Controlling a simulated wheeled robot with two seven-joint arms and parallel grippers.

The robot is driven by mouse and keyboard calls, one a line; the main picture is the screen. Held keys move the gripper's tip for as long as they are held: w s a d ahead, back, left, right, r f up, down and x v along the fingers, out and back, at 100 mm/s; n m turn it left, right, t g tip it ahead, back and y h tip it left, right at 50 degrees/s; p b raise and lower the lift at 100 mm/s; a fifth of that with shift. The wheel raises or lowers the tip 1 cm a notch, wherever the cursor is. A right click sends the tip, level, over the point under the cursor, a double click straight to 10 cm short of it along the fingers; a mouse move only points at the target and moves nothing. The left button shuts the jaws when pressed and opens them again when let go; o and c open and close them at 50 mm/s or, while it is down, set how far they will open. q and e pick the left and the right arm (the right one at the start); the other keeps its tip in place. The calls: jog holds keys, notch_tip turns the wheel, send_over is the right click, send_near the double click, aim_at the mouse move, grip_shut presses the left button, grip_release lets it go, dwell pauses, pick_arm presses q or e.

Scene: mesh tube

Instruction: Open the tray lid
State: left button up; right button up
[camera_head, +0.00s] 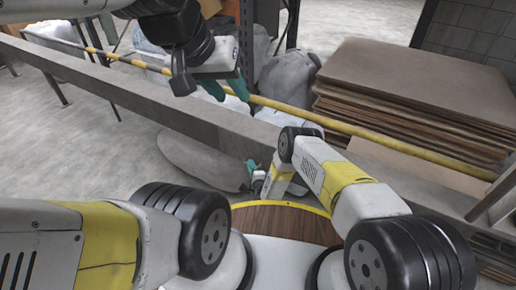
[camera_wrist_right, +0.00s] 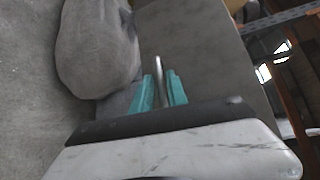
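The long grey tray (camera_head: 150,112) runs diagonally across the head view, with a yellow bar along its far side. In the right wrist view a flat grey panel (camera_wrist_right: 200,50) fills the upper middle; I cannot tell whether it is the lid. A thin shiny metal rod (camera_wrist_right: 159,72) stands out from it, in line with the gap between my right gripper's teal fingers (camera_wrist_right: 160,91). Those fingers look apart; contact with the rod is unclear. In the head view my right gripper (camera_head: 253,169) is low at the tray's near side. My left gripper (camera_head: 227,89) is open and empty above the tray.
A stack of brown boards (camera_head: 415,90) stands beyond the tray at right. Grey-white sacks (camera_head: 287,80) lie behind it, and a large grey sack (camera_head: 200,160) lies on its near side. Open floor (camera_head: 70,150) is at left.

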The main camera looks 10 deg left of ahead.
grip_shut()
dwell(1.1)
